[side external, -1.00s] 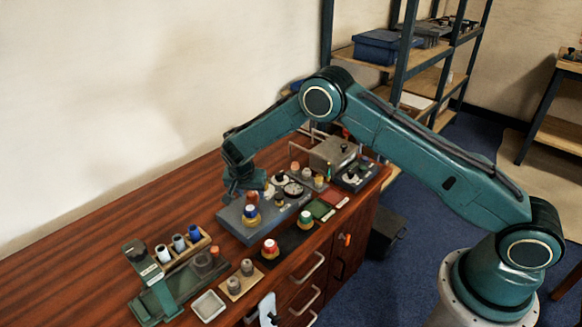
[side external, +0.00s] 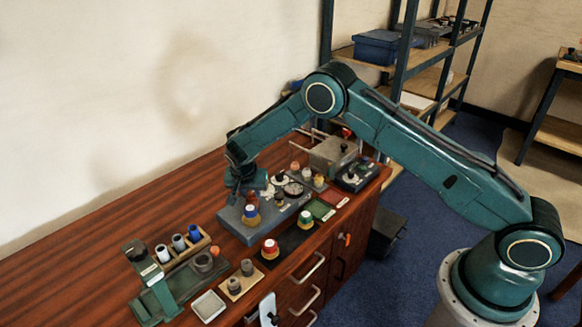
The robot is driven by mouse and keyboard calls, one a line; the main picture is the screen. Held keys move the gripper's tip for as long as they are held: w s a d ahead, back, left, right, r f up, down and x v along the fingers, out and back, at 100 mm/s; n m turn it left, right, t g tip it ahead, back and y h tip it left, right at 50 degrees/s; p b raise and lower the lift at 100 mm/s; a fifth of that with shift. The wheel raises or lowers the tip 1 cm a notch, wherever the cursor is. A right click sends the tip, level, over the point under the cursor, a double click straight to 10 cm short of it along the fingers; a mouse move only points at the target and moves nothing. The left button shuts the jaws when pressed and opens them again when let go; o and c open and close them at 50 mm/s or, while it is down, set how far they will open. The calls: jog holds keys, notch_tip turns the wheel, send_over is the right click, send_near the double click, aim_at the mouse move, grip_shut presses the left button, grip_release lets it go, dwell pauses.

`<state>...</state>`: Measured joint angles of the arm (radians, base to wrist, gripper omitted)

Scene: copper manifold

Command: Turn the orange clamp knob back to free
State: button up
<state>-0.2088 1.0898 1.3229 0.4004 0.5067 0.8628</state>
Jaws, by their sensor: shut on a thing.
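My gripper (side external: 250,194) points down over the grey fixture plate (side external: 233,224) near the middle of the bench. Its fingers are small in this view and look shut on a small orange-red part, which I take to be the orange clamp knob (side external: 252,198). The fingers and wrist hide most of the knob, so its angle cannot be read. A blue, white and yellow capped piece (side external: 251,213) stands on the plate just in front of the gripper.
Round dials (side external: 293,190) and a grey box (side external: 332,155) stand to the right. Red-topped (side external: 270,248) and green-topped (side external: 305,219) pieces stand on a dark mat in front. A green stand (side external: 150,280) and tube rack (side external: 178,247) are at left. Bare wood lies behind.

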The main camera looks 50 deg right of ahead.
jog(key=n, duration=0.2)
jog(key=n+t+y, duration=0.1)
jog(key=shift+s+d+n, duration=0.15)
jog(key=shift+n, duration=0.25)
jog(key=n+y, duration=0.1)
jog(key=n, duration=0.3)
jog(key=shift+d+n+t+y, duration=0.2)
jog(key=shift+n+t+y, duration=0.1)
jog(key=shift+y, duration=0.1)
jog(key=n+y, duration=0.1)
jog(key=n, duration=0.3)
jog(key=shift+d+y, duration=0.15)
jog(key=shift+y, duration=0.25)
jog(key=shift+d+n+g+y, duration=0.1)
jog(key=shift+n+g+y, duration=0.15)
jog(key=shift+n, duration=0.9)
jog(key=shift+d+n+g+y, duration=0.15)
jog(key=shift+n+y, duration=0.2)
jog(key=shift+n, duration=0.8)
jog(key=shift+a, duration=0.15)
jog(key=o, duration=1)
jog(key=shift+r, duration=0.1)
jog(key=v, duration=1.3)
jog(key=shift+s+d+r, duration=0.15)
jog(key=shift+d+r, duration=0.05)
jog(key=shift+r, duration=0.05)
